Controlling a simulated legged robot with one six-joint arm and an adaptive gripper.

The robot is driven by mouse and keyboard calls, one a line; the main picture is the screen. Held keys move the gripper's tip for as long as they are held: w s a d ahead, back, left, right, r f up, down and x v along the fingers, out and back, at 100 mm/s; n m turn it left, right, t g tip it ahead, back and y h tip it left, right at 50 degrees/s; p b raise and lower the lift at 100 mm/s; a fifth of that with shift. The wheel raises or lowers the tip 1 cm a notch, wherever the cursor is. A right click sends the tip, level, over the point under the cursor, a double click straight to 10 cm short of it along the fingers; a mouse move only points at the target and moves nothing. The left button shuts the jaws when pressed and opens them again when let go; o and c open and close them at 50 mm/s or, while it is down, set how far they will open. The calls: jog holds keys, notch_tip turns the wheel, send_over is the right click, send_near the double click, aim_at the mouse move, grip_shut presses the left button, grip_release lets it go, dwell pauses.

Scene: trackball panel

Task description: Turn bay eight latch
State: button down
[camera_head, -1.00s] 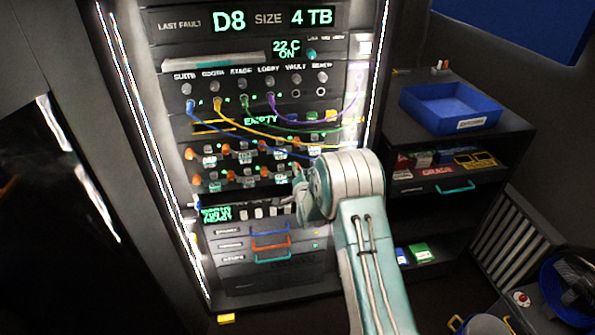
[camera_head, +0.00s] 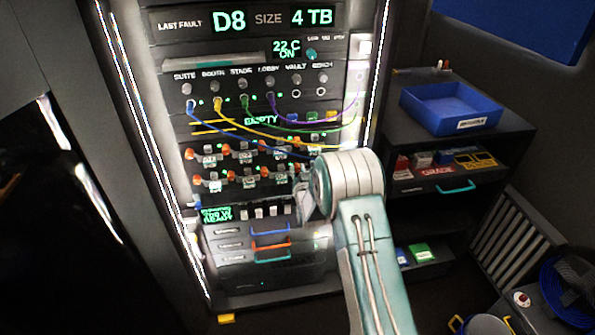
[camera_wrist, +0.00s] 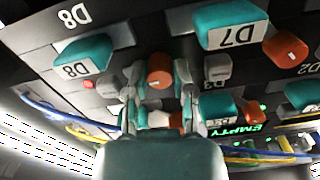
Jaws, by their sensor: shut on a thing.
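In the wrist view, an orange round latch (camera_wrist: 160,72) sits beside the teal handle labelled D8 (camera_wrist: 85,57). My gripper (camera_wrist: 158,82) is closed around this latch, one finger on each side. In the head view my gripper is mostly hidden behind my own arm, at the right end of the lower row of bays. The bay eight latch cannot be made out clearly there.
The bay D7 handle (camera_wrist: 231,25) and its orange latch (camera_wrist: 285,50) are close by. Blue and yellow cables (camera_head: 245,137) hang across the rack above the bays. A blue tray (camera_head: 450,105) stands on the shelf at right.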

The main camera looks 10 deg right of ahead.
jog(key=n, duration=0.4)
jog(key=shift+r+n, duration=0.1)
jog(key=shift+n, duration=0.2)
jog(key=shift+w+a+n, duration=0.1)
jog(key=shift+n, duration=1.6)
jog(key=shift+c, duration=2.4)
grip_release()
jog(key=shift+w+a, duration=0.1)
